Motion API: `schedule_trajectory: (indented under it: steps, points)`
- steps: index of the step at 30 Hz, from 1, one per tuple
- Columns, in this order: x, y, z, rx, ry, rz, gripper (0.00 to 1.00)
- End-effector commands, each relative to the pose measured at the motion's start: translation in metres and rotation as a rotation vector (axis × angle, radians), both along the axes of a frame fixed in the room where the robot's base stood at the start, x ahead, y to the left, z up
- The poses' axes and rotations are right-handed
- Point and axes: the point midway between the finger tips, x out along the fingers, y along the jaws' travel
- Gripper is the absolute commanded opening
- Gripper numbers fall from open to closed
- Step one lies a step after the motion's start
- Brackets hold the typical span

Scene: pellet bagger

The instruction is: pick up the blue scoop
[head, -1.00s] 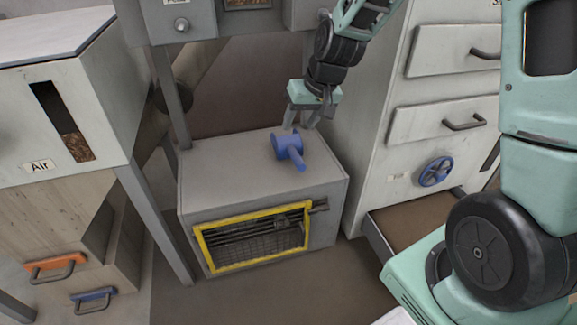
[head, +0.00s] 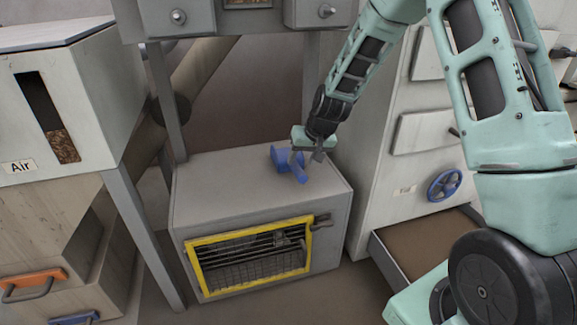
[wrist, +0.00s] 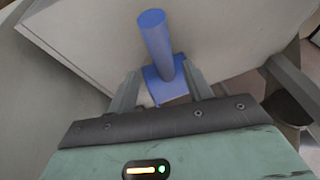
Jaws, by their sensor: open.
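The blue scoop (head: 287,160) lies on top of the grey box (head: 225,185) with the yellow-framed grille. My gripper (head: 306,160) is open and right at the scoop, reaching down from the upper right and partly covering it. In the wrist view my open gripper (wrist: 161,85) has a finger on each side of the scoop (wrist: 157,50). The scoop's handle points away from the palm, and its blue body sits between the fingers. I cannot tell whether the fingers touch it.
A white drawer cabinet (head: 405,185) with a blue handwheel (head: 444,185) stands right of the box. A bin labelled Air (head: 85,110) stands at left, and a grey leg (head: 145,240) runs down between. An open low drawer (head: 420,245) juts out at lower right.

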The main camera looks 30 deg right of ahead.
Motion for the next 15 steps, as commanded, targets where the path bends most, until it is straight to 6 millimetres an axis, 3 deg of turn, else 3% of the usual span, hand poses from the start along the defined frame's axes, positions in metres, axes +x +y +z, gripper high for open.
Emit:
schedule_trajectory:
  steps: [5,15]
  points:
    - [0.004,0.002,-0.01,0.0,0.0,0.001,0.5]
    - [0.02,0.01,-0.05,0.0,0.0,0.0,0.5]
